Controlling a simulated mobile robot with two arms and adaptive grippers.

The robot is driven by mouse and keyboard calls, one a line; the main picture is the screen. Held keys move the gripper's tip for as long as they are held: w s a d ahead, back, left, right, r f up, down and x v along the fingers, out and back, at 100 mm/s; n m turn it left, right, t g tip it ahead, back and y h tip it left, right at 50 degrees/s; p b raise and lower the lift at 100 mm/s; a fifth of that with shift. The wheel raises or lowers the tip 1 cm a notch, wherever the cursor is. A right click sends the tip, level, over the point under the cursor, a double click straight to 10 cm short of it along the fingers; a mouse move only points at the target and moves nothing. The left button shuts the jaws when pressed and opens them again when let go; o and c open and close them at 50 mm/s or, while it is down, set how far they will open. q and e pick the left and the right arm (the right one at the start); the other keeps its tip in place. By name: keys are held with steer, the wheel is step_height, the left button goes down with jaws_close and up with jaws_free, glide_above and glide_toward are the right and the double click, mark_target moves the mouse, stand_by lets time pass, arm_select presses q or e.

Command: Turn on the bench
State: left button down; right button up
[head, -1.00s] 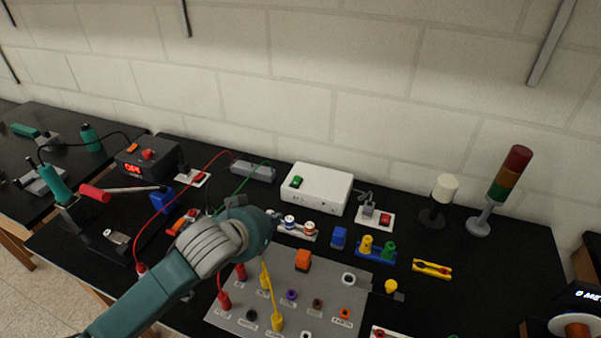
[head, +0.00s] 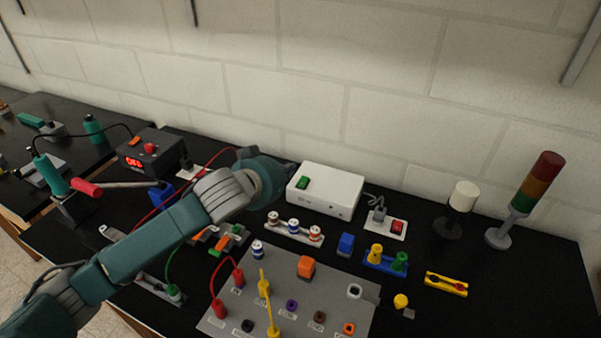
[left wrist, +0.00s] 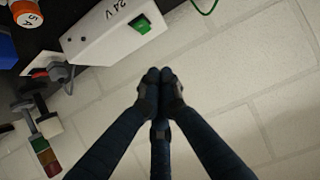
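The bench has a white power supply box (head: 333,186) with a green rocker switch (head: 303,182) on its top left. In the left wrist view the box (left wrist: 112,38) is marked "24 V" and its green switch (left wrist: 142,25) shows upper centre. My left gripper (left wrist: 163,77) has its fingers together with nothing between them, and the tips appear just below the switch in that view. In the head view my left wrist reaches the box's left end, and the fingers are mostly hidden. A red switch (head: 397,227) sits on a white socket plate to the right of the box. My right gripper is not in view.
A stack light (head: 533,190) and a white-topped lamp (head: 463,197) stand at right. A grey panel (head: 340,297) with sockets and leads lies in front. A soldering station (head: 148,155) with a red display stands left, near a plugged socket. The wall is close behind.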

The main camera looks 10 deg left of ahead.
arm_select(q)
steer(key=p, duration=0.2)
glide_above(302, 182)
steer(key=s, duration=0.1)
steer(key=f, duration=0.4)
steer(key=shift+a, duration=0.25)
steer(key=f, duration=0.2)
steer(key=shift+w+f+p, duration=0.2)
steer(key=shift+f+p, duration=0.1)
steer(key=shift+p, duration=0.05)
steer(key=shift+w+f, duration=0.1)
steer(key=shift+f, duration=0.5)
steer(key=shift+d, duration=0.1)
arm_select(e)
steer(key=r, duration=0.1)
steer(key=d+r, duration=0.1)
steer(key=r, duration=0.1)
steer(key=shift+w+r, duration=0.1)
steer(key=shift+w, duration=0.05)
arm_select(q)
steer(key=shift+w+d+f, duration=0.1)
steer(key=shift+w+f, duration=0.2)
steer(key=shift+f, duration=0.15)
steer(key=shift+r, duration=0.1)
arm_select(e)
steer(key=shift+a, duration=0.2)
